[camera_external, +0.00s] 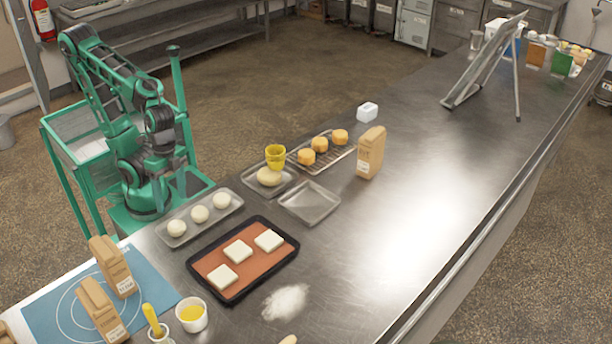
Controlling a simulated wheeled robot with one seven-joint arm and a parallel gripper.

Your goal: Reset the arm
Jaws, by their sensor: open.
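My green and black arm stands at the left, beside the long steel counter (385,235). It is folded, with its elbow raised high and the forearm sloping down to the right. My gripper (164,148) hangs close in front of my arm's base, left of the trays and apart from them. It is small in this view and its fingers are hard to make out, but it is open. I see nothing held in it.
Near my arm are a tray of dough balls (178,234), a dark tray (236,298) with white squares, an empty tray (322,214), a yellow cup (275,154) and a rack (340,153) of buns. Paper bags (110,265) stand on a blue mat (48,309).

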